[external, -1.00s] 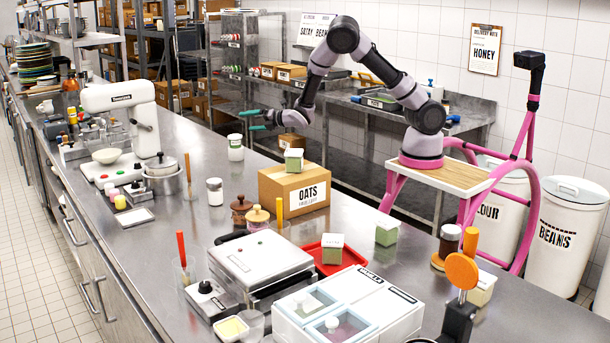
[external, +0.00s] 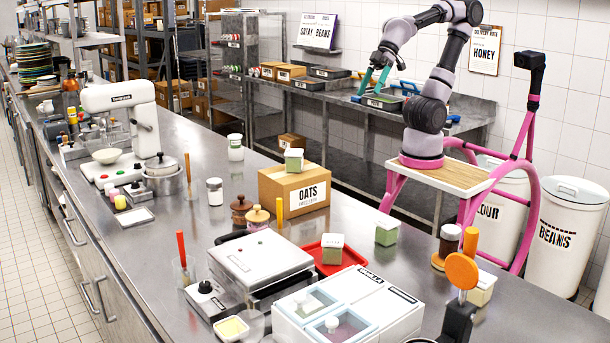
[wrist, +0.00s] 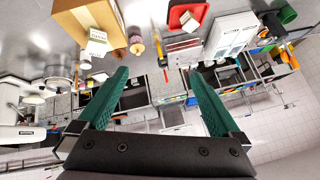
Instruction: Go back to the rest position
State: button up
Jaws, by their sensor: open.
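My gripper (external: 372,80) has green fingers and hangs raised near the back wall, above the back shelf with its dark trays in the external view. In the wrist view my gripper (wrist: 155,92) shows its two green fingers spread well apart with nothing between them. My arm is folded up above its wooden-topped stand (external: 445,178) with pink legs. The gripper is apart from everything on the counter.
The steel counter (external: 165,225) carries an oats box (external: 275,192) with a green-and-white block (external: 294,168) on top, a red tray (external: 318,265) and a white bin unit (external: 385,285). White barrels (external: 565,235) stand at right. A back shelf holds trays (external: 382,101).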

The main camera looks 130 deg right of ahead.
jog(key=s+a+m+g, duration=0.1)
jog(key=s+a, duration=0.2)
jog(key=s, duration=0.3)
jog(key=shift+a+y, duration=0.3)
jog(key=shift+y, duration=0.1)
jog(key=shift+f, duration=0.1)
dwell(0.6)
